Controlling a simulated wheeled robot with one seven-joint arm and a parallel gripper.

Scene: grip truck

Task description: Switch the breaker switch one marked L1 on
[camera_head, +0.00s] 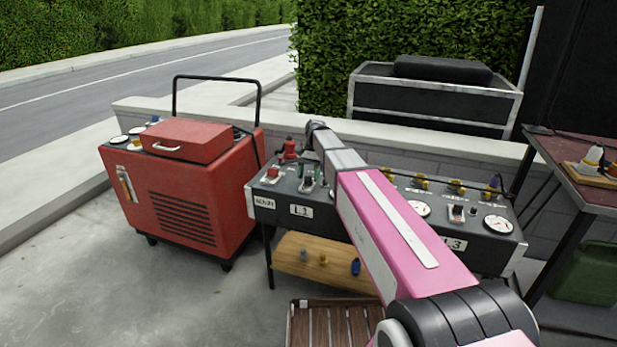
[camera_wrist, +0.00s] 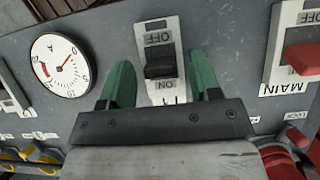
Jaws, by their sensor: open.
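The L1 breaker (camera_head: 308,182) is a dark lever on a pale plate, near the left of the grey panel (camera_head: 285,190), above an L1 label (camera_head: 302,210). In the wrist view, its black lever (camera_wrist: 160,65) lies between OFF and ON marks, with ON on the side nearer my gripper. Which way the lever is set I cannot tell for sure. My gripper (camera_wrist: 160,75) is open, its green fingers on either side of the switch plate, apparently holding nothing. In the head view my pink arm reaches over the panel; the fingers are hard to make out there.
The MAIN switch with a red lever (camera_wrist: 304,58) sits beside the L1 switch, and a round gauge (camera_wrist: 60,65) is on its other side. Red and yellow connectors line the panel's back edge. A red cart (camera_head: 185,190) stands left of the panel.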

